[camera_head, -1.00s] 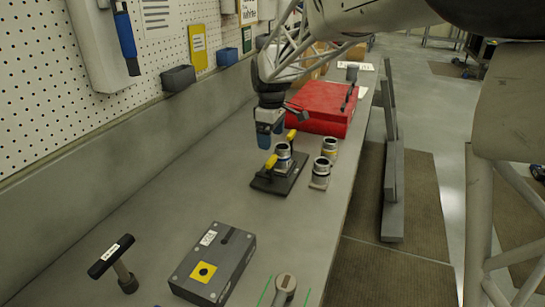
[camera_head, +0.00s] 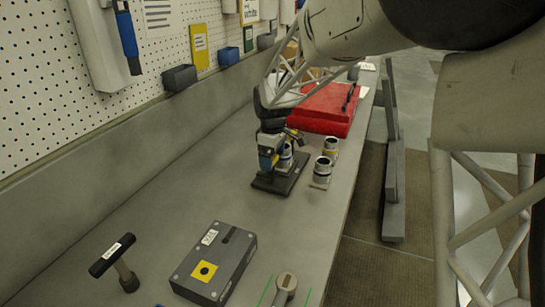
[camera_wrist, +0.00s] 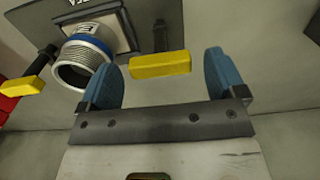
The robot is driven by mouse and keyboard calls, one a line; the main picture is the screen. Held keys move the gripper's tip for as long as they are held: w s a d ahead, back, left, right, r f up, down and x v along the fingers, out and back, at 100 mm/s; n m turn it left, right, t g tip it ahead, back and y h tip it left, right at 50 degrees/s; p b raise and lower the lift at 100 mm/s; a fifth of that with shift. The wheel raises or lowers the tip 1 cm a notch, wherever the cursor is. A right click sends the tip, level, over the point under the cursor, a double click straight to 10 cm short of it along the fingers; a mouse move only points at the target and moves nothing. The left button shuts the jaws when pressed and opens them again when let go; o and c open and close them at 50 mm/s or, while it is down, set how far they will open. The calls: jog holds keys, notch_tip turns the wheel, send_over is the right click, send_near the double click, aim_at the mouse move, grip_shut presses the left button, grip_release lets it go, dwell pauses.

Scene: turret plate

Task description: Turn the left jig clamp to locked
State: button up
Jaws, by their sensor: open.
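The jig is a dark plate (camera_head: 270,185) on the bench, holding a silver threaded cylinder with a blue band (camera_wrist: 85,60). My gripper (camera_head: 268,160) is low over the left side of the plate and hides much of the left clamp. In the wrist view, my blue fingers stand apart, with the left clamp's yellow handle (camera_wrist: 160,64) between them. Gaps show between the handle and each finger. The other clamp's yellow handle (camera_wrist: 22,87), on a dark arm, lies left of the cylinder in the wrist view.
Two silver cylinders (camera_head: 322,168) stand just right of the jig. A red case (camera_head: 325,110) lies behind. A grey block with a yellow square (camera_head: 213,262) and a dark T-handled tool (camera_head: 115,262) are nearer. The bench between them and the jig is clear.

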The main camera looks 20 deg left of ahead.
jog(key=shift+f, duration=0.15)
jog(key=c, duration=0.9)
